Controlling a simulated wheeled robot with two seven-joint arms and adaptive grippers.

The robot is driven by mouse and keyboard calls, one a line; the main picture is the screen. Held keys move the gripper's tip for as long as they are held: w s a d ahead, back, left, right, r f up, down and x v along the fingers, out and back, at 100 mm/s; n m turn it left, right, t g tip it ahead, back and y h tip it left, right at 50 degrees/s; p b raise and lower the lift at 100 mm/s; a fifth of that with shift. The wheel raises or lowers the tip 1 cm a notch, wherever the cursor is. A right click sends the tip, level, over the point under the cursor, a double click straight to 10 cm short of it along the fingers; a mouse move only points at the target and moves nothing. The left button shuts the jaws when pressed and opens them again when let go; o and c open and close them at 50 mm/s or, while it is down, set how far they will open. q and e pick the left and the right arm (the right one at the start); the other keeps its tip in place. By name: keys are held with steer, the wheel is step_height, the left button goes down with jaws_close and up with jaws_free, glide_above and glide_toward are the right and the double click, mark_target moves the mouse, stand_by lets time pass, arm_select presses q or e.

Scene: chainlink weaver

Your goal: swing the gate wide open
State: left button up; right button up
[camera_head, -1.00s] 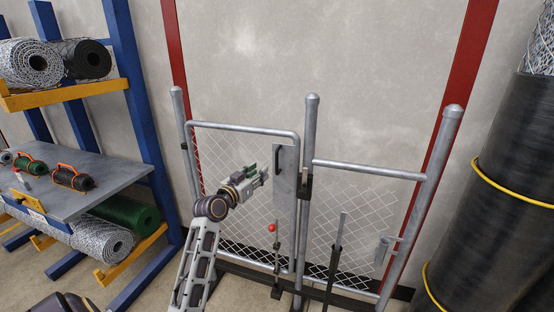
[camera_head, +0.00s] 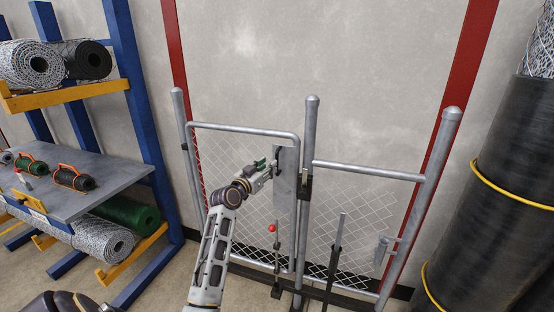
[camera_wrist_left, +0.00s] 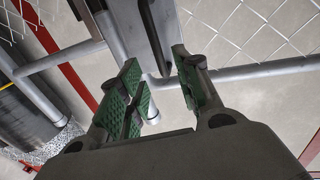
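The gate (camera_head: 240,130) is a grey tube frame with chain-link mesh, standing closed between the left post (camera_head: 181,125) and the middle post (camera_head: 310,130). Its grey plate (camera_head: 286,195) carries a dark upright handle (camera_head: 276,168), partly hidden by my left gripper (camera_head: 268,164). In the left wrist view, the green-padded fingers of my left gripper (camera_wrist_left: 162,82) are apart. The dark handle (camera_wrist_left: 153,32) lies in line with the gap between them; I cannot tell whether they touch it. My right gripper is not in view.
A dark latch block (camera_head: 305,184) sits on the middle post. A red-knobbed rod (camera_head: 272,229) stands low before the gate. A fixed mesh panel (camera_head: 368,170) is at right, a large black roll (camera_head: 510,170) beyond. A blue rack (camera_head: 135,90) with rolls stands left.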

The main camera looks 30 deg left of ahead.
mark_target(277, 159)
arm_select(q)
steer(key=shift+w+a+p, duration=0.15)
steer(key=shift+w+p, duration=0.45)
steer(key=shift+w, duration=3.3)
jaws_close()
